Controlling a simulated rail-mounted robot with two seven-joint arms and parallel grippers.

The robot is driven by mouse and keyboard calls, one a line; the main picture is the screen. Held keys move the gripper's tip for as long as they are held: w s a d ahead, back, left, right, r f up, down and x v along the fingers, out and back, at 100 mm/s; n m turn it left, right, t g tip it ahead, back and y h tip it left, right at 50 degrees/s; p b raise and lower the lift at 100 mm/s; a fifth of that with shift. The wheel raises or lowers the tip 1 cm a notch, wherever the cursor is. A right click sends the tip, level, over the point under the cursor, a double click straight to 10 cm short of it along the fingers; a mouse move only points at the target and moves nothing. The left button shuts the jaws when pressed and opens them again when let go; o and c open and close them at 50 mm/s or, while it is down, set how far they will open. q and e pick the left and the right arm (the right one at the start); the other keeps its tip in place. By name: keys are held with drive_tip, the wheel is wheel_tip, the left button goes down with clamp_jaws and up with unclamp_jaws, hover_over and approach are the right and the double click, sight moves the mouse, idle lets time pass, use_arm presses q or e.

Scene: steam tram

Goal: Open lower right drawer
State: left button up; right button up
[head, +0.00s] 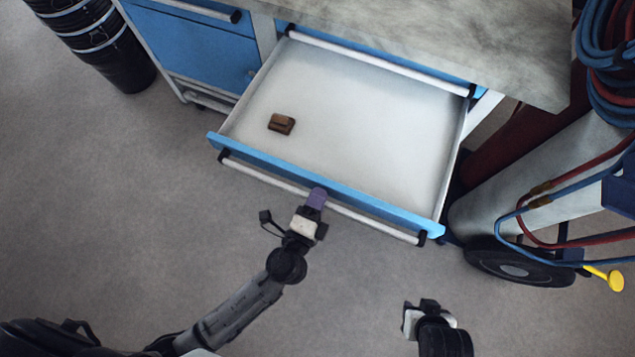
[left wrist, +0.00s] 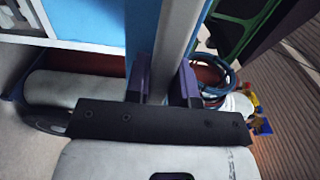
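The open drawer (head: 350,115) has a white inside and a blue front (head: 330,185), and stands pulled far out of the blue cabinet below a closed drawer. A long pale handle bar (head: 375,220) runs along its front. My left gripper (head: 317,197) is at the bar near its middle. In the left wrist view the handle (left wrist: 180,40) passes between the purple fingers (left wrist: 164,85), which close on both sides of it. My right gripper (head: 430,308) is low in the head view, apart from the drawer; its fingers do not show clearly.
A small brown block (head: 281,124) lies in the drawer. The closed upper drawer's handle (head: 380,62) is above, under a grey worktop (head: 430,35). A wheeled cart with a cylinder (head: 510,195) and hoses (head: 605,60) stands close on the right. Floor (head: 110,200) is clear at left.

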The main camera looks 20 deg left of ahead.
use_arm(q)
drive_tip(key=o, duration=0.4)
drive_tip(key=s+a+b, duration=0.1)
drive_tip(key=s+b, duration=0.1)
drive_tip(key=s, duration=1.1)
drive_tip(key=shift+s+a, duration=0.3)
drive_tip(key=shift+s, duration=0.1)
